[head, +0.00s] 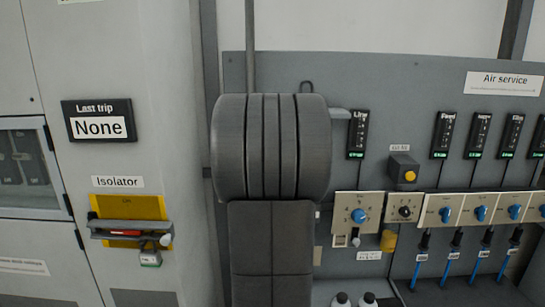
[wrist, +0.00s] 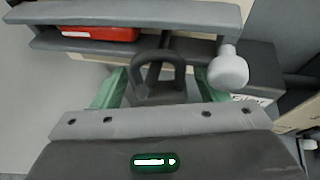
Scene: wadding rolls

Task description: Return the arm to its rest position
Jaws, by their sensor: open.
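My gripper (wrist: 153,98) shows in the wrist view, with green fingers spread apart to left and right. A dark grey loop (wrist: 157,66) stands up between the fingers in the picture. Whether it touches either finger I cannot tell, but the fingers are not closed on it. My arm (head: 271,150) rises through the middle of the head view, a ribbed dark grey joint above a straight link. It hides the part of the panel behind it. The gripper itself does not show in the head view.
In the wrist view, a grey ledge (wrist: 180,18) with a red block (wrist: 112,35) and a pale knob (wrist: 228,70) lies close beyond the fingers. The isolator (head: 129,232) is left of my arm. A panel (head: 400,90) of switches, knobs and blue tubes is right.

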